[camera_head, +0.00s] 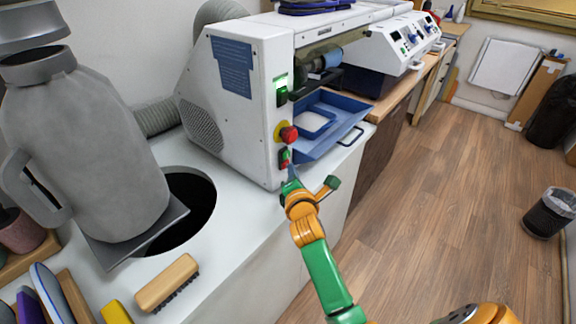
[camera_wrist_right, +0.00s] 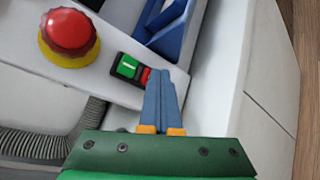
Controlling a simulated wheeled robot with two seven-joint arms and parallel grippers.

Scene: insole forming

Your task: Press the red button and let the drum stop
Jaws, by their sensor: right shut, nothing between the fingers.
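The white machine (camera_head: 235,95) has a small switch (camera_head: 285,158) low on its front face. In the right wrist view the switch has a green button (camera_wrist_right: 127,66) and a red button (camera_wrist_right: 145,76). Above it is a red mushroom knob (camera_head: 288,134) on a yellow base, also in the right wrist view (camera_wrist_right: 68,30). My right gripper (camera_head: 291,173) is shut and empty. Its fingertips are right at the red button and partly cover it; I cannot tell if they touch. A dark roller part with a blue end (camera_head: 325,60) shows in the machine's opening; whether it turns cannot be told. My left gripper is out of view.
A blue tray (camera_head: 345,135) juts from the machine beside my right gripper. A grey jug-shaped container (camera_head: 85,150) stands left, by a round dark hole in the white counter (camera_head: 215,260). A brush (camera_head: 167,283) lies in front.

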